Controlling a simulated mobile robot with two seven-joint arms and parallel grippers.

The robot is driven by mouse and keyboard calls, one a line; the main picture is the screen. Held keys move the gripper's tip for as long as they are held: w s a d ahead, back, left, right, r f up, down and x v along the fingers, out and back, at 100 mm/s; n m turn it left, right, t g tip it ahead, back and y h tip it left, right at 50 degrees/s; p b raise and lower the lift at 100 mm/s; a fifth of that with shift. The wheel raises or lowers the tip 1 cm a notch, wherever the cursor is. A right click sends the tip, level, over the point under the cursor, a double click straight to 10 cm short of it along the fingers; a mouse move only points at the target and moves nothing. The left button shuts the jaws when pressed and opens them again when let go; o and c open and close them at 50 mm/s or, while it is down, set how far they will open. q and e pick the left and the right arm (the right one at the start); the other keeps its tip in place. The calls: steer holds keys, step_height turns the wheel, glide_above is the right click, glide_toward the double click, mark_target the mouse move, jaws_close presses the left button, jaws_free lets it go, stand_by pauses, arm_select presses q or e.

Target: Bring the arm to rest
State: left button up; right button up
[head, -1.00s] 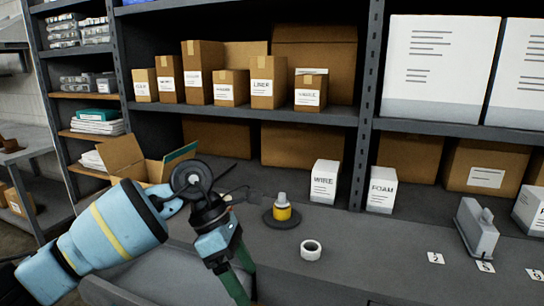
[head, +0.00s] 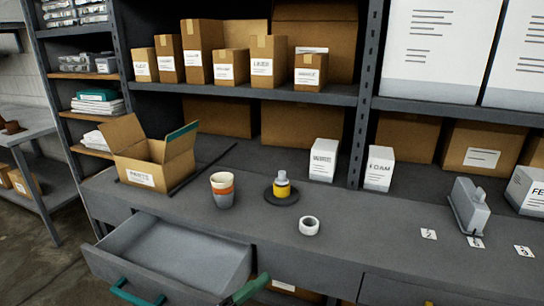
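Only the green fingertip end of my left gripper (head: 249,290) shows, low at the bottom edge of the head view, in front of the bench beside the open drawer. The rest of that arm is out of the picture. I cannot tell whether the fingers are open or shut, and I see nothing held in them. My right gripper is not in view.
An open grey drawer (head: 180,257) with a teal handle (head: 136,292) juts from the bench and looks empty. On the bench stand an open carton (head: 148,173), an orange-banded cup (head: 222,190), a yellow-banded bottle (head: 281,189), a white tape roll (head: 309,225) and a grey tool (head: 468,205).

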arm_select(q)
steer(key=s+a+f+n+t+y, duration=0.1)
steer(key=s+a+f+n+y, duration=0.35)
steer(key=f+n, duration=0.3)
steer(key=s+a+f+n+y, duration=0.4)
steer(key=a+f+n+y, duration=0.2)
steer(key=f+n, duration=0.15)
steer(key=s+a+f+n+t+y, duration=0.1)
steer(key=s+a+f+n+y, duration=0.45)
steer(key=f, duration=0.35)
steer(key=s+a+f+n+g+y, duration=0.1)
steer(key=s+a+f+n+g, duration=0.1)
steer(key=s, duration=0.3)
steer(key=s+a+f+n+g+y, duration=0.1)
steer(key=s+a+f+n+g, duration=0.1)
steer(key=s+f, duration=0.2)
steer(key=shift+s+p, duration=0.4)
steer(key=shift+s, duration=0.8)
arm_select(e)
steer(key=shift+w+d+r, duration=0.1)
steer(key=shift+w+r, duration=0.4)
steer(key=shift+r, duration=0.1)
